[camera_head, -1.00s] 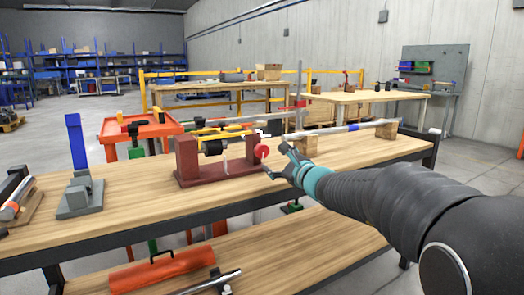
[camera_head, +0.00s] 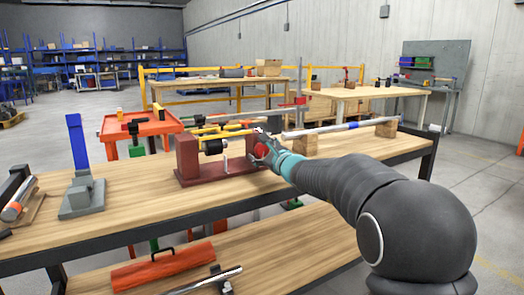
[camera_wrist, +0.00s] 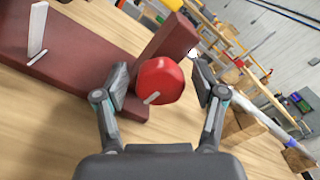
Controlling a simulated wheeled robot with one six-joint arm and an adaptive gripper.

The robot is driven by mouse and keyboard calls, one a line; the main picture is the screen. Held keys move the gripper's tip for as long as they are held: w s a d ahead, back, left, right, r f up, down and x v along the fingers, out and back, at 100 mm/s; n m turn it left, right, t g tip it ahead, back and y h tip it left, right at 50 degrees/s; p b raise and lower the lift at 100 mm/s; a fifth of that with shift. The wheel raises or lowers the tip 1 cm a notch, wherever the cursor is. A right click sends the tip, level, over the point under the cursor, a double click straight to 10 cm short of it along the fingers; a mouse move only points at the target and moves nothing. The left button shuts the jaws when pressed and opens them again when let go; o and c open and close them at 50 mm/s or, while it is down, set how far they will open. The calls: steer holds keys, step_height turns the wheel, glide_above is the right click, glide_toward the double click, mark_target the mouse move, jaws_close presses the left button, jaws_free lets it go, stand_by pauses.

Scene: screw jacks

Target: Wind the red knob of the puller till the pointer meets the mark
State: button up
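My gripper (camera_wrist: 162,88) is open, with one finger on each side of the knob and gaps showing. In the head view my gripper (camera_head: 262,145) partly hides the knob.
A long rod on wooden blocks (camera_head: 386,130) lies behind and right of my gripper. A grey stand with a blue post (camera_head: 78,145) is at left. An orange toolbox (camera_head: 162,266) is on the lower shelf. Bare bench top lies in front of the puller.

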steer(key=c, duration=0.9)
steer(key=shift+m, duration=0.3)
steer(key=m, duration=0.3)
steer(key=shift+b, duration=0.35)
steer(key=shift+d+m, duration=0.1)
steer(key=shift+m, duration=1.9)
steer(key=o, duration=1.1)
